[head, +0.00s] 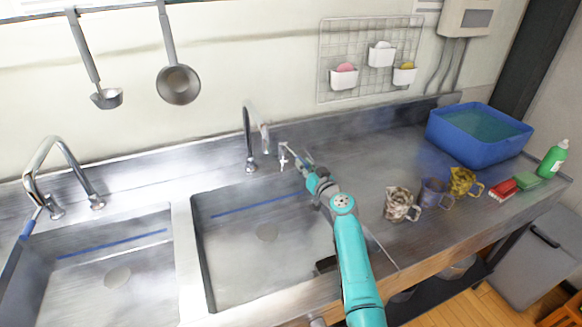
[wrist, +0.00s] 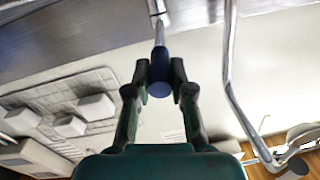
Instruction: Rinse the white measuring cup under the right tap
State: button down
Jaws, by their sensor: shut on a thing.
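The right tap (head: 247,135) is a chrome gooseneck behind the right sink basin (head: 230,240); its pipe (wrist: 235,90) also shows in the wrist view. My gripper (head: 297,160) is above the back right of that basin, beside the tap. In the wrist view my gripper (wrist: 160,72) is shut on a dark blue cylindrical grip (wrist: 160,88) at the end of a thin metal rod, which looks like the tap's lever. I cannot make out a white measuring cup in either view. I cannot tell whether water runs.
A patterned mug (head: 398,204), a purple mug (head: 434,193) and a yellow mug (head: 462,181) stand on the right counter. Beyond are a blue tub (head: 480,150), red and green sponges and a green bottle (head: 553,158). The left basin (head: 115,275) looks empty.

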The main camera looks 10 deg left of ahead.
jog(key=shift+w+d+n+g+y, duration=0.6)
jog(key=shift+d+n+y, duration=0.05)
jog(key=shift+n+y, duration=0.05)
jog(key=c, duration=1)
grip_release()
jog(key=shift+d, duration=0.1)
jog(key=v, duration=1.2)
